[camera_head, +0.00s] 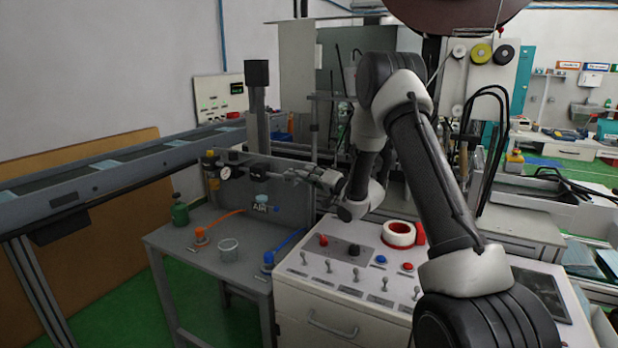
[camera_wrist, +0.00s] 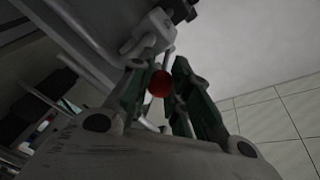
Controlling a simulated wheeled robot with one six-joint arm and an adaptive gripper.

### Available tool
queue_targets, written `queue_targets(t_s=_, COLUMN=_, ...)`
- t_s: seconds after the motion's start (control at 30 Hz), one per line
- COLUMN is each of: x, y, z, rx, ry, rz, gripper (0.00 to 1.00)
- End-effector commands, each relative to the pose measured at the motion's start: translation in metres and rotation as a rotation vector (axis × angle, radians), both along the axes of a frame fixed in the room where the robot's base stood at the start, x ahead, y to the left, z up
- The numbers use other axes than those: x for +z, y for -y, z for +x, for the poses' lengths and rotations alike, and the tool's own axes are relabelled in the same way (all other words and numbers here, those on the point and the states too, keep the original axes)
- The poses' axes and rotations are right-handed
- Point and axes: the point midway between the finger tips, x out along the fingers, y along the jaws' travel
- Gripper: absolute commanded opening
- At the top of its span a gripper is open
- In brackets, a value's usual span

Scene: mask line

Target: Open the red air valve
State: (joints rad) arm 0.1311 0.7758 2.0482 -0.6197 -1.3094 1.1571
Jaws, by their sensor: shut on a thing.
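A round red part (camera_wrist: 160,83), which looks like the red air valve's handle, sits between the fingers of my gripper (camera_wrist: 162,90) in the wrist view. The fingers are shut on it, one on each side. A pale fitting shows just behind it. In the head view my gripper (camera_head: 296,174) points left in front of the grey panel (camera_head: 292,208) marked AIR. No red valve part can be made out there; the gripper appears to cover it. How far the handle is turned cannot be told.
A gauge (camera_head: 226,172) and a conveyor (camera_head: 100,168) lie to the left. A white control cabinet (camera_head: 320,285) with switches and a tape roll (camera_head: 399,233) stands below my arm.

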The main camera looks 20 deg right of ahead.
Motion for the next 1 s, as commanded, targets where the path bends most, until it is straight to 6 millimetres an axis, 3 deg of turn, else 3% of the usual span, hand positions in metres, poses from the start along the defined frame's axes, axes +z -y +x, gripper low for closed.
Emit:
queue_targets(t_s=0.23, x=0.0010, y=0.0098, z=0.0078, rx=0.126, ry=0.003, rz=0.000, gripper=0.00)
queue_targets(t_s=0.57, x=0.0009, y=0.0096, z=0.0080, rx=0.140, ry=0.002, rz=-0.001, gripper=0.00)
queue_targets(t_s=0.6, x=0.0010, y=0.0097, z=0.0080, rx=0.140, ry=0.002, rz=-0.001, gripper=0.24)
queue_targets(t_s=0.7, x=0.0010, y=0.0098, z=0.0080, rx=0.139, ry=0.002, rz=-0.001, gripper=0.42)
queue_targets(t_s=1.0, x=0.0002, y=0.0095, z=0.0077, rx=0.139, ry=0.000, rz=-0.001, gripper=0.43)
